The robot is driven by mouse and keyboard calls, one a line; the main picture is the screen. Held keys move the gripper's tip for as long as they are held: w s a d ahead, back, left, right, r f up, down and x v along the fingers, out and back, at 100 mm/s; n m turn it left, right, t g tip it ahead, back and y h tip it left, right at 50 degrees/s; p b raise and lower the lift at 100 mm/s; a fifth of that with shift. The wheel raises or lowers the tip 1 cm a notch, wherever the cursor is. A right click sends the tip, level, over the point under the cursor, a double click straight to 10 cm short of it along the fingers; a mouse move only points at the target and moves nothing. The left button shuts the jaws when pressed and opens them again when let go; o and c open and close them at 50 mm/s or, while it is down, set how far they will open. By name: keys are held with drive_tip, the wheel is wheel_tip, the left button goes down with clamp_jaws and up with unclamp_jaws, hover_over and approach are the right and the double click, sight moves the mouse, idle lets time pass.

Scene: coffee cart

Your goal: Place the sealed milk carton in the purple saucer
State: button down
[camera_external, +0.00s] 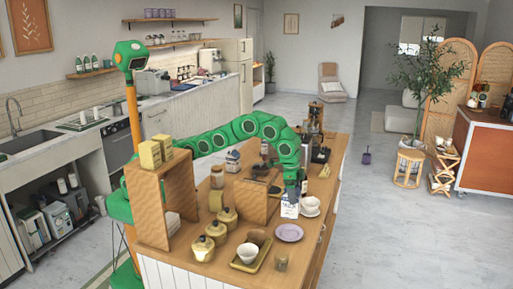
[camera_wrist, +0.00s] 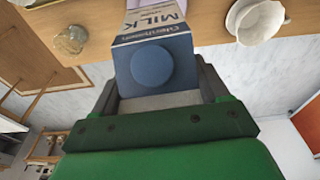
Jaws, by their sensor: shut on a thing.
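A white and blue milk carton (camera_external: 289,210) is upright near the front right of the wooden cart top. My gripper (camera_external: 292,195) is shut on it; in the wrist view the carton (camera_wrist: 152,50) sits between my fingers, with its round blue cap facing the camera. I cannot tell whether its base touches the cart. The purple saucer (camera_external: 289,233) lies flat and empty just in front of the carton in the external view, apart from it. In the wrist view, only a pale purple strip of the saucer (camera_wrist: 186,5) shows past the carton.
A white cup on a saucer (camera_external: 310,206) stands close right of the carton. A small glass jar (camera_external: 281,262) stands near the front edge. A wooden box (camera_external: 257,200) is behind.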

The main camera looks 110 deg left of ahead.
sight(293, 211)
drive_tip(key=shift+r, duration=0.1)
drive_tip(key=shift+f, duration=4)
drive_tip(key=shift+f, duration=0.55)
unclamp_jaws()
